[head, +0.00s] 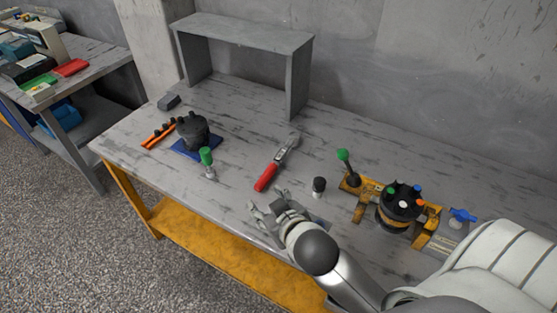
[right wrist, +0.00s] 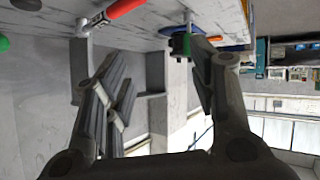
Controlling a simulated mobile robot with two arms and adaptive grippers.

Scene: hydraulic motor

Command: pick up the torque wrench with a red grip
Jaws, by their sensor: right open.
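The torque wrench with a red grip (head: 267,176) lies on the grey workbench (head: 230,120), its red end towards the front edge and its metal head (head: 291,143) pointing to the back. It also shows at the top of the right wrist view, with its red grip (right wrist: 124,8). My right gripper (head: 265,208) is open and empty. It is near the bench's front edge, in front of the red grip and apart from it. In the right wrist view the two fingers (right wrist: 160,85) are spread with nothing between them. My left gripper is not in view.
A green-handled tool (head: 207,158) and a dark part on a blue base (head: 193,134) lie left of the wrench. A small black cylinder (head: 319,186) stands to its right. Further right is the motor assembly (head: 398,207) on yellow supports. A grey shelf (head: 245,33) stands behind.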

